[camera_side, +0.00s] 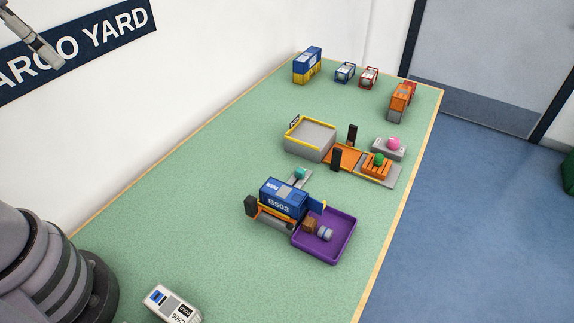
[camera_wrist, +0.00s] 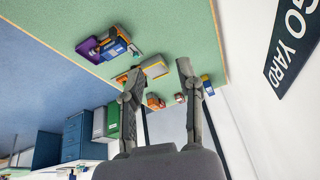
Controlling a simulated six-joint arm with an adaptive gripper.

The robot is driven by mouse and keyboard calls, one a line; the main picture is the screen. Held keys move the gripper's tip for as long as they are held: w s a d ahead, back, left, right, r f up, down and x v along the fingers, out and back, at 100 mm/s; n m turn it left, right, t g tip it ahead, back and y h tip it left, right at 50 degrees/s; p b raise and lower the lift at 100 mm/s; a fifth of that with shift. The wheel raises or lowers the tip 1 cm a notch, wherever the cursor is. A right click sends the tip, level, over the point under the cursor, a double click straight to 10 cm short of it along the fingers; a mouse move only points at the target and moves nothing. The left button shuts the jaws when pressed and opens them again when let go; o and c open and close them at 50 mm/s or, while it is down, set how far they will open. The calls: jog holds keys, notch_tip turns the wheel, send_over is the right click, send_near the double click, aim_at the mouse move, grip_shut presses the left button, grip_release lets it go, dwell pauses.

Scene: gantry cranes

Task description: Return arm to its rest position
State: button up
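My gripper (camera_wrist: 160,72) is in the wrist view with its two fingers spread wide apart and nothing between them. It is raised high, well clear of the table. My dark base stands at the lower left of the green table (camera_side: 190,190).
A blue container (camera_side: 284,198) marked B503 sits beside a purple tray (camera_side: 338,252). A grey-and-yellow platform (camera_side: 311,138), stacked containers (camera_side: 307,66) and a white container (camera_side: 170,305) stand on the table. The CARGO YARD sign (camera_side: 110,31) is on the wall.

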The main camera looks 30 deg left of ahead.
jog(key=s+n, duration=0.1)
jog(key=s, duration=0.1)
jog(key=s+a+n+t, duration=0.1)
jog(key=s, duration=0.1)
jog(key=shift+s+a+n, duration=0.2)
jog(key=shift+s+n, duration=0.1)
jog(key=shift+r, duration=0.1)
